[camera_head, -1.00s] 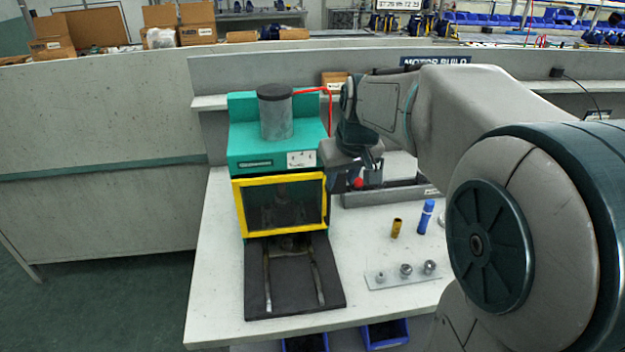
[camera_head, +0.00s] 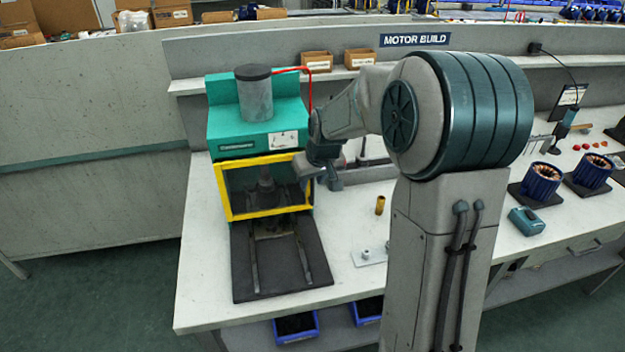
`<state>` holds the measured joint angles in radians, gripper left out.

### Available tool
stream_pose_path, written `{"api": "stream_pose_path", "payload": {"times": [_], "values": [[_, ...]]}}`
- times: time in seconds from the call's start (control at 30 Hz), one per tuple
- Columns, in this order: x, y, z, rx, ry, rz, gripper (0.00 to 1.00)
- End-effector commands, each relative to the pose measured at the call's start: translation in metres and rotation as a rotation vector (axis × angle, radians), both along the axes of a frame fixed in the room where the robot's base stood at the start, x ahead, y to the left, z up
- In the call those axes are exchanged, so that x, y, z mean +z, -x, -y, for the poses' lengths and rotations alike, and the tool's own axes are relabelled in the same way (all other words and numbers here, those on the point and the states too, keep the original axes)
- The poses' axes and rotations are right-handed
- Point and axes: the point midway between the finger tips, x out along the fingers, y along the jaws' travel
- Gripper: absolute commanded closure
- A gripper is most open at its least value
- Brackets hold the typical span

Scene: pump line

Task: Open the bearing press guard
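The bearing press (camera_head: 228,125) is a green machine with a grey cylinder on top, standing at the left of the bench. Its guard (camera_head: 262,213) is a yellow-framed, see-through panel on the press front. It hangs upright across the opening and looks closed. Press parts show dimly behind it. My gripper (camera_head: 322,178) is at the guard's right side, overlapping the upper right of the yellow frame in the picture. I cannot tell whether it touches the frame. Its fingers are small and partly hidden, so their opening is unclear.
A dark base plate (camera_head: 243,285) with two rails lies before the press. A brass cylinder (camera_head: 380,205) and a pale plate (camera_head: 368,257) lie to its right, the plate partly behind my arm. Blue motor stators (camera_head: 541,181) stand farther right. Blue bins (camera_head: 296,327) sit below the bench.

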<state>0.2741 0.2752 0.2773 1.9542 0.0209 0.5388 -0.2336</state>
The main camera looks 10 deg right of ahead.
Motion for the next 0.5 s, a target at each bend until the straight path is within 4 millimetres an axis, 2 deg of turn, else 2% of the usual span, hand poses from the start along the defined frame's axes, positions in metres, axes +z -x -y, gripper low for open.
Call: {"api": "stream_pose_path", "payload": {"times": [0.13, 0.43, 0.5], "values": [[-0.0084, -0.0031, -0.0008, 0.0, 0.0, -0.001, 0.68], [-0.01, -0.0038, -0.0007, 0.0, 0.0, 0.0, 0.68], [-0.01, -0.0038, -0.0007, 0.0, 0.0, 0.0, 0.88]]}}
